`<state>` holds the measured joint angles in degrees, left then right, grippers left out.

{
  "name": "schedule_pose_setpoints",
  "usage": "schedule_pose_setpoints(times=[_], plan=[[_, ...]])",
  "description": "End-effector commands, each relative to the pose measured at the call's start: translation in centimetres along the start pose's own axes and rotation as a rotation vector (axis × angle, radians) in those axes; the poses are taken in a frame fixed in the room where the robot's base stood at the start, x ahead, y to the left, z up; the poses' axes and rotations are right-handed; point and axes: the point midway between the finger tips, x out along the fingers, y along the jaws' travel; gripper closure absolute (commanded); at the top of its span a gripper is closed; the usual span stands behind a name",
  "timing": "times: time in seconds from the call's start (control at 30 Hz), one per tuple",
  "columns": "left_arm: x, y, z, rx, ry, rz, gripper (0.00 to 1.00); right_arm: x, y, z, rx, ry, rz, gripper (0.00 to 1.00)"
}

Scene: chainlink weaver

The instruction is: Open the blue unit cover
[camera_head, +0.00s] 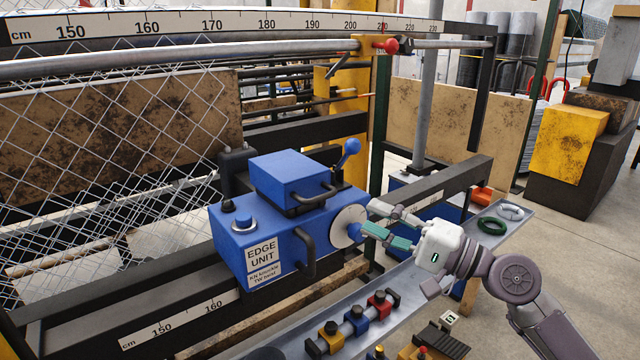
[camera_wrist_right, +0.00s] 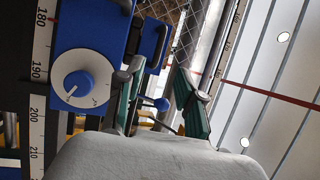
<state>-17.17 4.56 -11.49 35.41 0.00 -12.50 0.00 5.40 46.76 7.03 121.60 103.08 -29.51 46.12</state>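The blue edge unit (camera_head: 230,245) stands on the machine's rail in the middle of the head view. Its box-shaped blue cover (camera_head: 287,172) sits on top and looks closed, with a black bar handle (camera_head: 316,194) along its front right edge. A white dial (camera_head: 346,220) with a blue knob is on the unit's right end; the dial also shows in the right wrist view (camera_wrist_right: 68,96). My right gripper (camera_head: 370,216) is open and empty, its fingertips near the dial and right of the cover handle. Contact with the dial cannot be told. My left gripper is out of view.
A blue ball-ended lever (camera_head: 349,148) rises behind the cover. Another black handle (camera_head: 306,252) is on the unit's front. A metal tray (camera_head: 400,285) below carries coloured clamps (camera_head: 355,318) and a green ring (camera_head: 492,226). Chain-link mesh (camera_head: 110,150) fills the left.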

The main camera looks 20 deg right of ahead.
Motion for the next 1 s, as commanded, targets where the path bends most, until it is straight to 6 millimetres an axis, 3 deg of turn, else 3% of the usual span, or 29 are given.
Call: schedule_pose_setpoints(times=[0.03, 0.3, 0.5, 0.93, 1.0], plan=[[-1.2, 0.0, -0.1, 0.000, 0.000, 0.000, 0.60, 1.3, -0.8, -0.1, 0.001, 0.000, -0.003, 0.63], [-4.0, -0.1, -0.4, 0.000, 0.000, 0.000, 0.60, 7.1, -0.6, -0.1, 0.002, 0.000, -0.003, 0.63], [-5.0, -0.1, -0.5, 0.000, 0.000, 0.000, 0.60, 9.8, -0.3, 0.0, 0.001, 0.000, -0.001, 0.63], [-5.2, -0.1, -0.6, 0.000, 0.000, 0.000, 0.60, 10.7, 0.1, 0.1, -0.002, -0.001, 0.001, 0.63], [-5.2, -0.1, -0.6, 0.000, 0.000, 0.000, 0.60, 10.7, 0.1, 0.1, -0.002, -0.001, 0.001, 0.73]])
